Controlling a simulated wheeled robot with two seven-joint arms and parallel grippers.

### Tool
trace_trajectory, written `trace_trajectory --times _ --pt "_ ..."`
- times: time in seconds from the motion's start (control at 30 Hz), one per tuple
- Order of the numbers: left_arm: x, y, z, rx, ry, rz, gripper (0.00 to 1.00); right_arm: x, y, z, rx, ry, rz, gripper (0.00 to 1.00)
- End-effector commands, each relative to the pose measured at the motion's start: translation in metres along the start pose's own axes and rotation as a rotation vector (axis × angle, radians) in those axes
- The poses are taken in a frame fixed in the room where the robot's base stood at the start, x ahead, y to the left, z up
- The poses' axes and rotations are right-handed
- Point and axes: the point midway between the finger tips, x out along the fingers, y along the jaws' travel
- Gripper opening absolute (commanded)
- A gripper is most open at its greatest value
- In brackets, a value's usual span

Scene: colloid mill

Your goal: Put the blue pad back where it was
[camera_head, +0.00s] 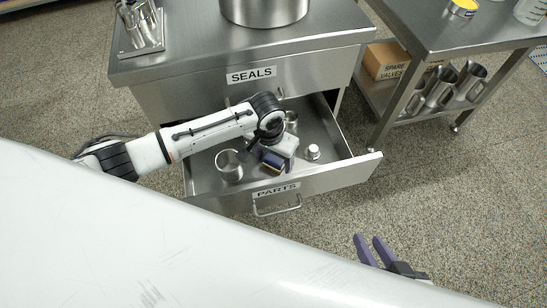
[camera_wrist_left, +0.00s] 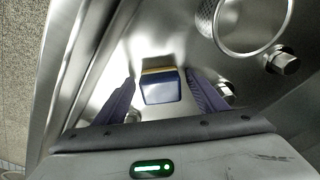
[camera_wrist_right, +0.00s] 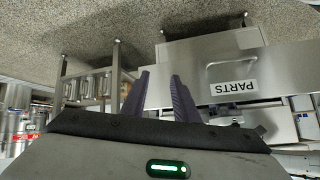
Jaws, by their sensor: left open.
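The blue pad (camera_wrist_left: 161,87), with a yellow strip along one edge, lies in the open drawer marked PARTS (camera_head: 240,201). The pad (camera_head: 272,161) also shows in the head view, partly hidden by my left gripper (camera_head: 268,157). In the left wrist view my left gripper (camera_wrist_left: 161,80) is open, with the pad ahead of it, between its two purple fingers. I cannot tell whether either finger touches it. My right gripper (camera_head: 374,250) is open and empty, low in front of the drawer; its spread fingers also show in the right wrist view (camera_wrist_right: 160,80).
A mesh cup (camera_head: 229,165) and a small metal fitting (camera_head: 312,152) sit in the drawer beside my left gripper. The drawer marked SEALS (camera_head: 250,76) is above. A side table (camera_head: 440,28) with metal jugs (camera_head: 441,84) on its shelf stands at right. Floor at right is clear.

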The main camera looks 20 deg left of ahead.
Motion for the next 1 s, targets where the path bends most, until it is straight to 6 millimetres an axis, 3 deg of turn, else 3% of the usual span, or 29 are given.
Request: trace_trajectory --times 0.17,0.33,0.7,1.0 --pt "-0.009 -0.001 -0.001 0.0 0.001 -0.001 0.65 -0.002 0.0 -0.003 -0.001 0.003 0.001 0.27" --pt "-0.041 0.0 -0.002 0.0 0.003 0.001 0.65 -0.017 0.003 -0.005 0.011 0.037 0.022 0.27" --pt "-0.111 0.0 -0.001 0.0 0.0 0.001 0.65 -0.023 0.005 -0.012 -0.019 0.013 0.033 0.27" --pt "-0.123 0.0 -0.001 -0.001 -0.001 0.0 0.65 -0.023 0.006 -0.011 -0.026 0.008 0.035 0.27"
